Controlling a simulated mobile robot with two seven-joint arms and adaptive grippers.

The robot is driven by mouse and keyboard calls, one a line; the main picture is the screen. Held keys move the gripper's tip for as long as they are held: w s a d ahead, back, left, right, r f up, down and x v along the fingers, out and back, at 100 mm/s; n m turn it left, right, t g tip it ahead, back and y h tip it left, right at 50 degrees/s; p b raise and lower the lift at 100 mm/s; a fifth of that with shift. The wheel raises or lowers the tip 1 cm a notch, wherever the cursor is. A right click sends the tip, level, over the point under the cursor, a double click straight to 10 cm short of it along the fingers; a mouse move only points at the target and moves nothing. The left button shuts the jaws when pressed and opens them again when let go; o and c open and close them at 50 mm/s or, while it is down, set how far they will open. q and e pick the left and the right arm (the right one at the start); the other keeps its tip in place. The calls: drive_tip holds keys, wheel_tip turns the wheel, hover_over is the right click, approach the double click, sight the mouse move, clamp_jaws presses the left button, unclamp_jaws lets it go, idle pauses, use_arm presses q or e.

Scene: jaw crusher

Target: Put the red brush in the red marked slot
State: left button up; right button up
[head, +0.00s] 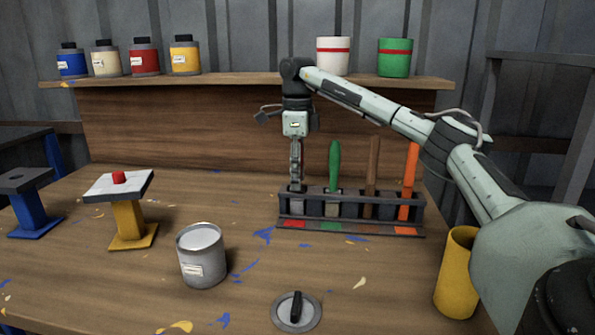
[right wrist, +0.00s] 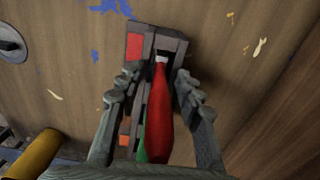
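The red brush (right wrist: 158,118) stands handle up, its lower end in the rack's end slot beside the red mark (right wrist: 134,47). In the head view the rack (head: 350,222) shows that red mark (head: 294,224) at its left end. My right gripper (head: 297,184) points down over this slot and largely hides the brush there. In the right wrist view my right gripper's fingers (right wrist: 157,84) are spread on both sides of the red handle, with gaps visible. My left gripper is not in view.
A green brush (head: 334,160), a brown-handled one (head: 373,160) and an orange one (head: 410,175) stand in the other slots. A grey can (head: 202,260), a yellow cup (head: 457,275), a round dial (head: 297,311) and a red-button stand (head: 127,215) are on the table.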

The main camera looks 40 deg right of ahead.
drive_tip(key=shift+r, duration=0.25)
wheel_tip(320, 180, up, 11)
drive_tip(key=shift+r, duration=0.4)
